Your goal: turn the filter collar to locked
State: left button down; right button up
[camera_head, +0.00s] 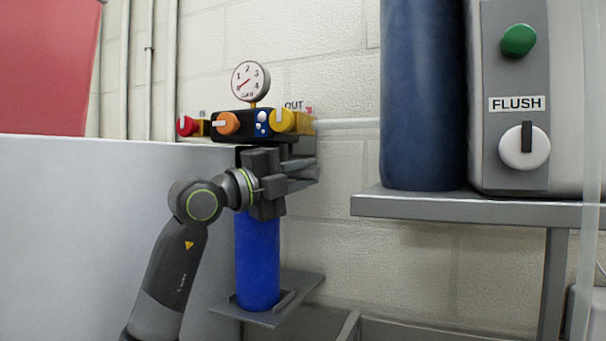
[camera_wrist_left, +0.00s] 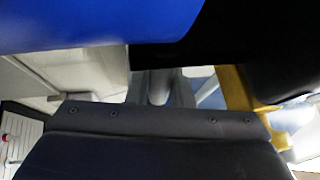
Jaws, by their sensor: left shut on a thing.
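The blue filter housing (camera_head: 257,262) hangs upright below the black filter head (camera_head: 243,124) in the head view. My left gripper (camera_head: 290,178) is at the top of the housing, just under the head, and is shut on the filter collar. The gripper hides the collar, so its locked or unlocked mark cannot be read. In the left wrist view the blue housing (camera_wrist_left: 90,22) fills the upper left and a dark part covers the upper right. My right gripper is not in view.
A gauge (camera_head: 250,82) stands on the head, with red (camera_head: 186,125), orange (camera_head: 226,123) and yellow (camera_head: 283,120) knobs around it. A small grey shelf (camera_head: 300,285) is under the housing. At right, a grey shelf (camera_head: 450,207) bears a dark blue tank (camera_head: 422,95) and the FLUSH panel (camera_head: 515,75).

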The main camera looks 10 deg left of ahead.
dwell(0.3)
pick_arm(q)
jog(key=shift+s+a, duration=0.1)
jog(key=shift+s+a+m+g+h, duration=0.2)
jog(key=shift+s+m+g+h, duration=0.2)
jog(key=shift+m+g+h, duration=0.2)
jog(key=shift+s+a+m+g+h, duration=0.2)
jog(key=shift+s+m+g+h, duration=0.15)
jog(key=shift+m+g+h, duration=0.25)
jog(key=s+a+m+g+h+p, duration=0.4)
jog(key=m+g, duration=0.2)
jog(key=g, duration=0.5)
jog(key=shift+a+p, duration=0.2)
jog(key=shift+p, duration=0.15)
jog(key=shift+s+m, duration=0.15)
jog(key=shift+m, duration=0.15)
